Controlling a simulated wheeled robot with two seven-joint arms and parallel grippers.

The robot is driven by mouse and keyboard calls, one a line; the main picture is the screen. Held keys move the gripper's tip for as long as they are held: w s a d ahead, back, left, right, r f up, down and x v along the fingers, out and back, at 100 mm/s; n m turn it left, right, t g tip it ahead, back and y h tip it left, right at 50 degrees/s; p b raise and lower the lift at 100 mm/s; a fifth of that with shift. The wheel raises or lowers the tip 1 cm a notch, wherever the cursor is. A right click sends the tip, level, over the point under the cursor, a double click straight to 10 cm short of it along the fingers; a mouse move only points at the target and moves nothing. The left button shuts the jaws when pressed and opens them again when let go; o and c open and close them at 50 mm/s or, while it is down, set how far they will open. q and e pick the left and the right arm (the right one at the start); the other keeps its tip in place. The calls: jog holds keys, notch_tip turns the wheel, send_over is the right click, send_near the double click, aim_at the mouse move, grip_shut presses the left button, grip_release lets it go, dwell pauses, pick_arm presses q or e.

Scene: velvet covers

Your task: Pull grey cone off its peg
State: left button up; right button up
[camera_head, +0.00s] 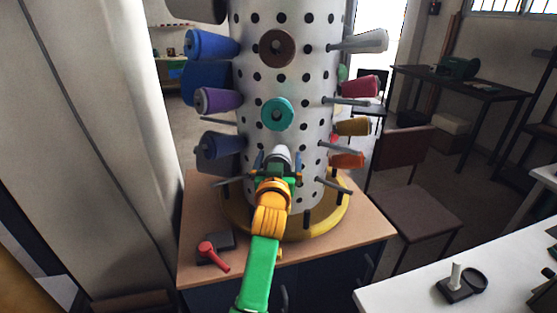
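A pale grey cone (281,154) sits low on the front of the perforated white cylinder, its rounded top showing above my gripper; its lower part is hidden. My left gripper (279,163), on the green and orange arm, is at this cone with one finger on each side. The fingers look spread, with small gaps beside the cone. Another grey cone (366,41) is on a peg at the cylinder's upper right, away from the gripper. My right gripper is not in view.
The cylinder (303,75) stands on a yellow round base (325,221) on a wooden table. Blue, purple, pink, yellow and orange cones and bare pegs stick out from its sides. A red-handled object (213,254) lies at the table's left. A white table (420,291) is at right.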

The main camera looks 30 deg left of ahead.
pick_arm(q)
jog(key=shift+s+d+r, duration=0.25)
jog(key=shift+s, duration=0.15)
jog(key=shift+c, duration=0.4)
jog(key=shift+s+d+r, duration=0.15)
jog(key=shift+s, duration=0.15)
jog(key=c, duration=0.7)
jog(key=shift+w, duration=0.15)
jog(key=c, duration=0.4)
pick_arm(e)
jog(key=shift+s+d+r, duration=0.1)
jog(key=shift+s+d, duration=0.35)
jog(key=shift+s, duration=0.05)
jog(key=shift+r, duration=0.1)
